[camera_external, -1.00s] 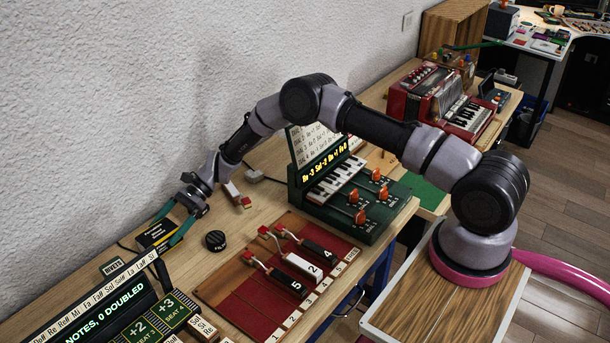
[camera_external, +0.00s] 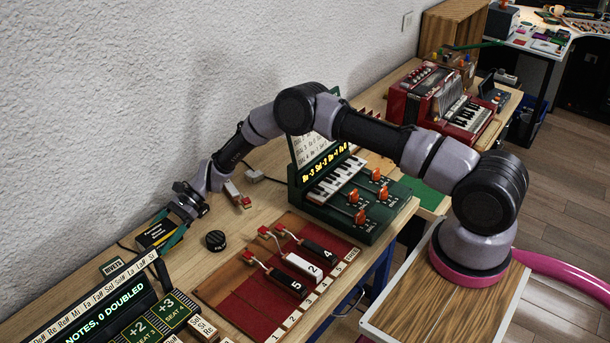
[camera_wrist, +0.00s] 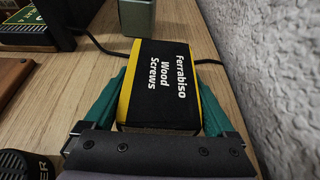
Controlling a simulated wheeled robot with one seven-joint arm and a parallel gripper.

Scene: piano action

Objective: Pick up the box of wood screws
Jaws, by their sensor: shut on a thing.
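The box of wood screws (camera_wrist: 158,84) is black with yellow edges and white lettering, "Ferrabiso Wood Screws". In the wrist view it fills the middle, between the two green fingers of my gripper (camera_wrist: 160,98), which touch its sides. In the external view the box (camera_external: 153,234) is by the wall at the left part of the bench, partly hidden by my gripper (camera_external: 168,230). My gripper is shut on the box. The box appears to rest on the wooden bench; I cannot tell any gap under it.
A black round knob (camera_external: 215,240) stands right of the box. A grey-green block (camera_wrist: 137,17) and a dark cable lie just beyond it. The wall (camera_wrist: 250,60) is close at one side. A red board (camera_external: 240,295) with numbered blocks and a green display panel (camera_external: 110,310) are nearer.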

